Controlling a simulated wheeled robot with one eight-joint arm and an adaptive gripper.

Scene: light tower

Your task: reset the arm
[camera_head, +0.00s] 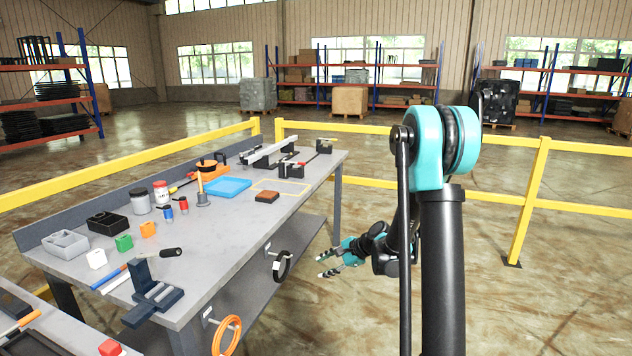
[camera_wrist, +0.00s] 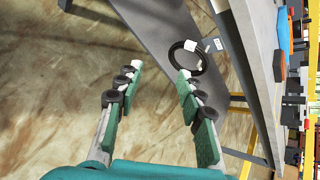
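My gripper (camera_head: 329,263) is held out in the open air to the right of the grey workbench, lower than its top. Its fingers are apart with nothing between them, as the wrist view (camera_wrist: 157,82) also shows. My arm reaches down to it, with the teal elbow joint high in the head view. In the wrist view the fingers point toward the bench's lower shelf (camera_wrist: 140,25) and a black cable coil (camera_wrist: 186,58) on the bench side. The gripper touches nothing that I can see.
The grey workbench (camera_head: 215,245) carries blocks, jars, tools and a blue tray (camera_head: 228,187). The black coil (camera_head: 282,266) and an orange coil (camera_head: 227,335) hang on its side. A yellow railing (camera_head: 400,184) runs behind. The floor right of the bench is clear.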

